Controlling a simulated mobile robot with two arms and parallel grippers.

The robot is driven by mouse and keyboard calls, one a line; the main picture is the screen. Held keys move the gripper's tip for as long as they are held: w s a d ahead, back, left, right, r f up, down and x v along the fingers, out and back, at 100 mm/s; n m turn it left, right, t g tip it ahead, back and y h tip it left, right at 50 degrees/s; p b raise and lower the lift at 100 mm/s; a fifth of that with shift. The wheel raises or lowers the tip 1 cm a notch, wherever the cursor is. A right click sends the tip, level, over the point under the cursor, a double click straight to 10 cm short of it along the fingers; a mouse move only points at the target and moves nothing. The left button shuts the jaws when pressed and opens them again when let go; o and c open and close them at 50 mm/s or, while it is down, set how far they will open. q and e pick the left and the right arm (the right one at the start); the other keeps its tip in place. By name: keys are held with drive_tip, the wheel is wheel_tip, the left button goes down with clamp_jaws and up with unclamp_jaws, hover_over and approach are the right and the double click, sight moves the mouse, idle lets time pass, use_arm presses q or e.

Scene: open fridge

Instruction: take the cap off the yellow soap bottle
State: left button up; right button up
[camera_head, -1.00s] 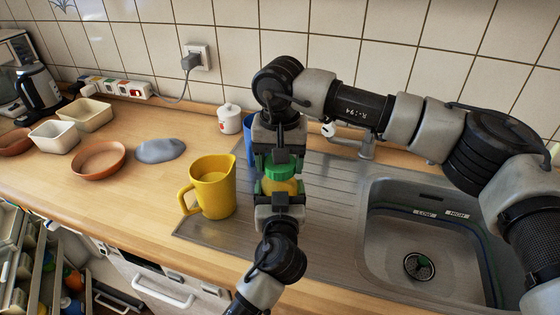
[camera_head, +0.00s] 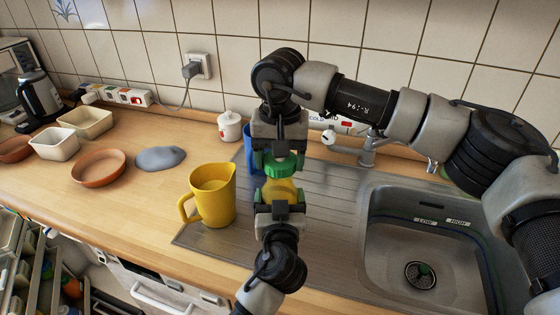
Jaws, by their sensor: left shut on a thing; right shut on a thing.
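The yellow soap bottle (camera_head: 280,190) is near the middle of the head view, above the steel drainboard. My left gripper (camera_head: 280,208), the lower one, is shut on it, and the gripper hides its lower part. The green cap (camera_head: 282,166) is just above the bottle. My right gripper (camera_head: 280,150), the upper one, is shut on the cap. The cap's underside seems to show as a ring, and cap and bottle look slightly apart, though the gap is small.
A yellow jug (camera_head: 212,196) stands left of the grippers, at the drainboard's edge (camera_head: 320,222). A blue cup (camera_head: 251,150) is partly hidden behind my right gripper. The sink (camera_head: 375,250) lies to the right. A white lidded jar (camera_head: 229,127) stands behind. Bowls stand farther left.

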drive_tip(key=shift+r, duration=1.55)
use_arm(q)
drive_tip(key=o, duration=1.6)
drive_tip(key=shift+s, duration=0.1)
use_arm(e)
drive_tip(key=shift+f, duration=0.1)
